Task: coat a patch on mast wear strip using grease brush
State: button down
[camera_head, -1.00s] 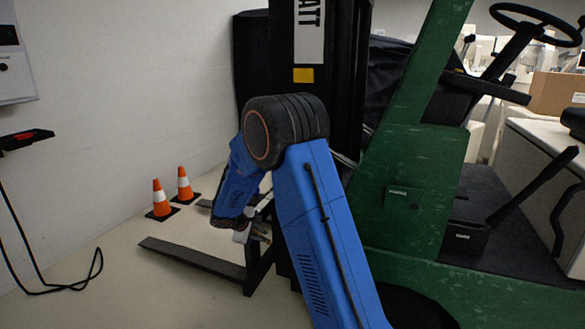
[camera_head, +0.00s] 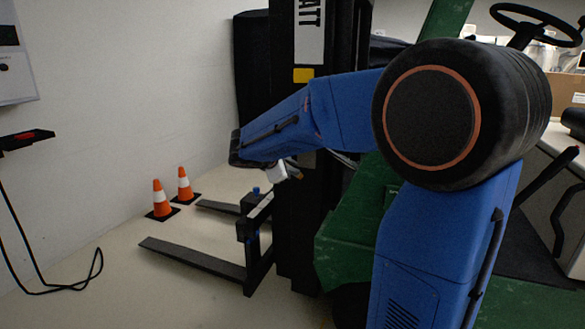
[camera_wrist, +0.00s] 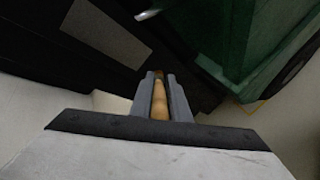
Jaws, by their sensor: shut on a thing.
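My gripper (camera_head: 296,175) is beside the black forklift mast (camera_head: 300,225), above the fork carriage. In the wrist view its fingers (camera_wrist: 160,97) are shut on a tan wooden handle (camera_wrist: 159,108), which appears to be the grease brush. The brush's bristle end is not clear, and I cannot tell whether it touches anything. The dark mast (camera_wrist: 115,40) fills the area beyond the fingers in the wrist view. I cannot pick out the wear strip for certain. A small blue-topped thing (camera_head: 256,191) sits on the carriage.
The green truck body (camera_head: 345,240) stands right of the mast; it also shows in the wrist view (camera_wrist: 240,40). Two forks (camera_head: 190,258) reach out low to the left. Two orange cones (camera_head: 161,197) stand by the white wall. A cable (camera_head: 60,288) hangs at far left. Floor lies open between.

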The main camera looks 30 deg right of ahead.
jog(key=shift+w+d+r, duration=0.1)
jog(key=shift+w+d, duration=0.8)
jog(key=shift+d, duration=0.3)
jog(key=shift+w+d, duration=0.9)
jog(key=shift+d, duration=0.3)
jog(key=shift+w+d, duration=0.45)
jog(key=shift+d, duration=0.1)
jog(key=shift+r, duration=0.1)
jog(key=shift+r, duration=1.7)
jog(key=shift+r, duration=1.5)
